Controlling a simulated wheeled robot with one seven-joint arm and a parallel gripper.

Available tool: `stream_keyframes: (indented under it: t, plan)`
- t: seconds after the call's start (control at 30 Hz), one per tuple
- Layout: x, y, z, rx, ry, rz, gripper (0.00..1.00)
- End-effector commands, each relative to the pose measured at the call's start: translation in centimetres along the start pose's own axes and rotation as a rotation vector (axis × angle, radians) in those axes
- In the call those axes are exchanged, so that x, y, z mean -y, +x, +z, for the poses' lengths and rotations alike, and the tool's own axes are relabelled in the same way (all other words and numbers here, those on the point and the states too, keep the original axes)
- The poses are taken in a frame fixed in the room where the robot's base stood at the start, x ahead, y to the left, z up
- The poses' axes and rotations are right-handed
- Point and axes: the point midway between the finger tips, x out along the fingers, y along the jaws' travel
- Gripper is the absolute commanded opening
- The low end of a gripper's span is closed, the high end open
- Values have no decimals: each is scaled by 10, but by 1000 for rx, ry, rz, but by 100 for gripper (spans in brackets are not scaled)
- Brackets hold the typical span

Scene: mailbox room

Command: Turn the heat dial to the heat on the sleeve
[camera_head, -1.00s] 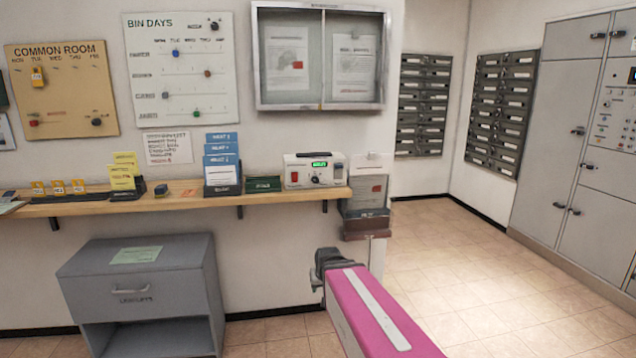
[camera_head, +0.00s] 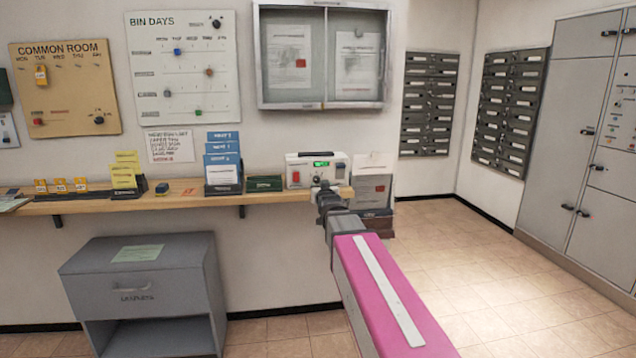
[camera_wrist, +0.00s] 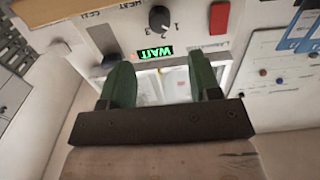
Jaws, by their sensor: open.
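The white laminator-like machine (camera_head: 301,163) stands on the shelf's right end, with a green-lit display (camera_wrist: 155,52) reading WAIT in the wrist view. Its dark round heat dial (camera_wrist: 160,18) has a white pointer mark and numbers beside it, near a HEAT label. A red switch (camera_wrist: 219,18) is to the dial's right in that view. My gripper (camera_wrist: 160,72) is open and empty, its green fingers apart, below the dial in the wrist view and not touching it. In the head view my gripper (camera_head: 325,192) is in front of the machine's right part. I cannot identify the sleeve.
A wooden shelf (camera_head: 275,197) carries blue leaflets (camera_head: 222,160) and a dark green box (camera_head: 264,184) left of the machine. A grey cabinet (camera_head: 140,262) stands below. The floor at right is clear.

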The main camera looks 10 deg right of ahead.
Motion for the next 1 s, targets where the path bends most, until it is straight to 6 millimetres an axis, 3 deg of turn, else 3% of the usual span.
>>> stream_keyframes:
  t: [0.4,0.57,0.83,0.87,1.0]
  plan:
    - [0,75,1,2,0,0,57]
    - [0,87,1,2,0,0,57]
    - [0,87,1,2,0,0,57]
    - [0,87,1,2,0,0,50]
    - [0,87,1,2,0,0,8]
